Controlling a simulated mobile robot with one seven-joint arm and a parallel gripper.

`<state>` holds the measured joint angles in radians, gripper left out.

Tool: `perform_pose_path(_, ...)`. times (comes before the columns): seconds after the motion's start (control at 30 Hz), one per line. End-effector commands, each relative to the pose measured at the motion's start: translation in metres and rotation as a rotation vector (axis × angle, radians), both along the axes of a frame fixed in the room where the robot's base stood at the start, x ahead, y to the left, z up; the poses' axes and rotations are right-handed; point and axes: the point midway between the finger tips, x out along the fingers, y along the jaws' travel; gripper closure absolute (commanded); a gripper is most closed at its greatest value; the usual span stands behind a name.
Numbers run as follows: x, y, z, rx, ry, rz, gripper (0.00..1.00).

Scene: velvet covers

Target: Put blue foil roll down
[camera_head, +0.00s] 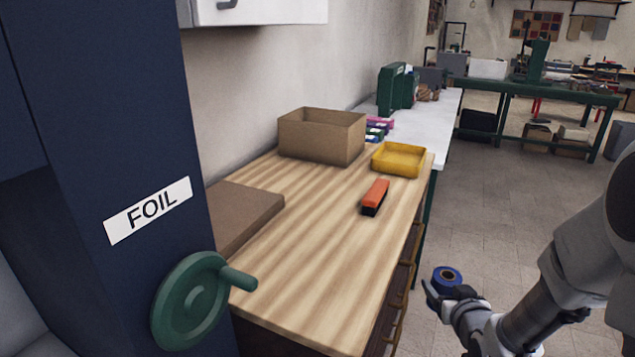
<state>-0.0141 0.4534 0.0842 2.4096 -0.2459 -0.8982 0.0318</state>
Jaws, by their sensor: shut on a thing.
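My gripper (440,293) is in the lower right of the head view, shut on the blue foil roll (448,277). The roll is a short blue ring with a dark core. It is held in the air over the floor, to the right of the wooden worktop's (300,275) right edge. My arm reaches in from the right. The fingertips are partly hidden by the roll and the gripper's own body.
An orange and black stapler-like item (375,196), a yellow tray (399,160), a cardboard box (322,136) and a flat brown board (238,215) lie on the worktop. A navy cabinet marked FOIL (120,130) with a green handwheel (190,305) stands at left. The worktop's front half is clear.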

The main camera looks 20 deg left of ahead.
Motion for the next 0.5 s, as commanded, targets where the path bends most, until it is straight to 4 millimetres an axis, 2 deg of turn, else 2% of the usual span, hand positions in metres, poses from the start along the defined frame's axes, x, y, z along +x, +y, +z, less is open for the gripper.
perform_pose_path(0.03, -0.001, 0.02, 0.04, -0.001, -0.014, 0.077, 0.9)
perform_pose_path(0.1, -0.008, 0.044, 0.068, -0.003, -0.011, 0.177, 0.9)
perform_pose_path(0.2, -0.019, 0.07, 0.098, -0.003, -0.007, 0.29, 0.9)
perform_pose_path(0.33, -0.032, 0.092, 0.127, -0.001, -0.004, 0.396, 0.9)
perform_pose_path(0.5, -0.044, 0.107, 0.147, 0.0, -0.001, 0.473, 0.9)
